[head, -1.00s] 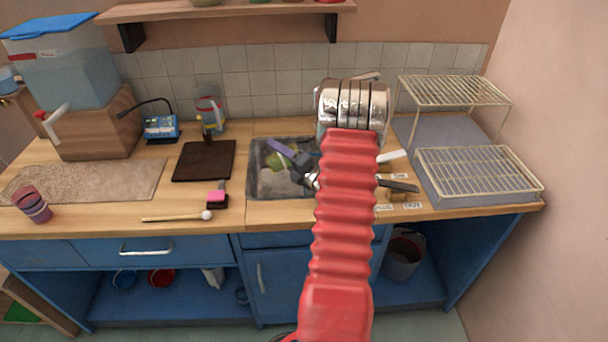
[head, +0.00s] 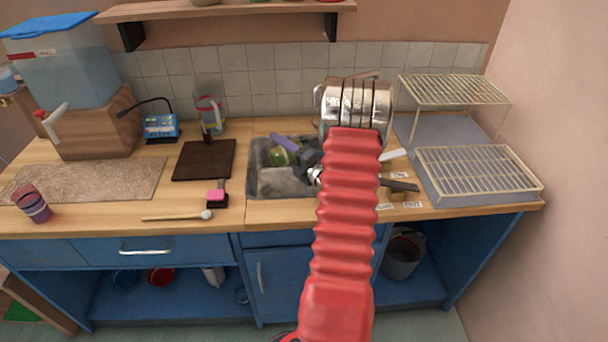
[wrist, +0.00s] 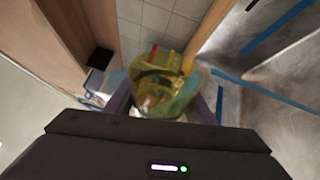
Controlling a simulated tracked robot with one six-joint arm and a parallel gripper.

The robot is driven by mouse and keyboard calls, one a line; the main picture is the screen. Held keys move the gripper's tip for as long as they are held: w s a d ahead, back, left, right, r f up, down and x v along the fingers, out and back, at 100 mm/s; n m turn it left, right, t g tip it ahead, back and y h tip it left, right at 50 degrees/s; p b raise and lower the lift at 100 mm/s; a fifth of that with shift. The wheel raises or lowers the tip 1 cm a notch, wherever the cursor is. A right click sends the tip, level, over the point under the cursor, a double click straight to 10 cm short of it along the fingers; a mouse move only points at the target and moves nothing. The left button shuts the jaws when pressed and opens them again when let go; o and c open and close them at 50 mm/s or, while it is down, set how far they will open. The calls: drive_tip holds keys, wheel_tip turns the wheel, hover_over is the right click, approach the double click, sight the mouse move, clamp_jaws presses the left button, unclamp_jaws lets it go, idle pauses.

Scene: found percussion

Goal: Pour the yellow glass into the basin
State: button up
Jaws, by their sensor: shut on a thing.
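The yellow glass (wrist: 165,88) is see-through and sits between the two purple fingers of my gripper (wrist: 163,104) in the wrist view. My gripper is shut on it. In the head view the glass (head: 281,157) shows as a small yellow-green patch beside a purple finger, over the basin and apparently tilted. The grey basin (head: 252,182) is set into the counter. My red arm sleeve hides its right side. I cannot tell how much the glass holds or whether anything is running out.
A dark board (head: 204,160), a pink sponge (head: 217,196) and a mallet (head: 178,217) lie left of the basin. A purple cup (head: 34,206) stands far left. A wire rack (head: 478,172) stands right. A shelf (head: 225,11) hangs above.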

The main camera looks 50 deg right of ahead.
drive_tip(key=shift+s+d+r+m+t+p, duration=0.15)
drive_tip(key=shift+r+m, duration=0.1)
drive_tip(key=shift+m, duration=0.25)
drive_tip(key=shift+d+r+m+t+p, duration=0.15)
drive_tip(key=shift+r+m, duration=0.1)
drive_tip(key=shift+m, duration=0.25)
idle(0.6)
drive_tip(key=shift+w+a+f+n+g, duration=0.15)
drive_tip(key=shift+a+f+n+g, duration=0.1)
drive_tip(key=shift+f+n, duration=0.3)
drive_tip(key=shift+w+a+f+n+g, duration=0.15)
drive_tip(key=shift+a+f+n, duration=0.2)
drive_tip(key=shift+n, duration=0.25)
drive_tip(key=shift+w+a+f+n+g, duration=0.15)
drive_tip(key=shift+a+f+n+g, duration=0.05)
drive_tip(key=shift+f+n, duration=0.35)
drive_tip(key=shift+f, duration=0.1)
drive_tip(key=shift+w+a+f+n+g+h+b, duration=0.4)
drive_tip(key=shift+a+n+g+h+b, duration=0.4)
drive_tip(key=shift+n, duration=1.05)
drive_tip(key=shift+w+a+f+n+g+h+b, duration=0.25)
drive_tip(key=shift+w+a+n+g+b, duration=0.55)
drive_tip(key=shift+n, duration=1.1)
drive_tip(key=shift+a+f+n+g+h+b, duration=0.45)
drive_tip(key=shift+n+g, duration=0.65)
drive_tip(key=shift+n, duration=0.75)
drive_tip(key=shift+d+r, duration=0.1)
drive_tip(key=shift+d, duration=0.05)
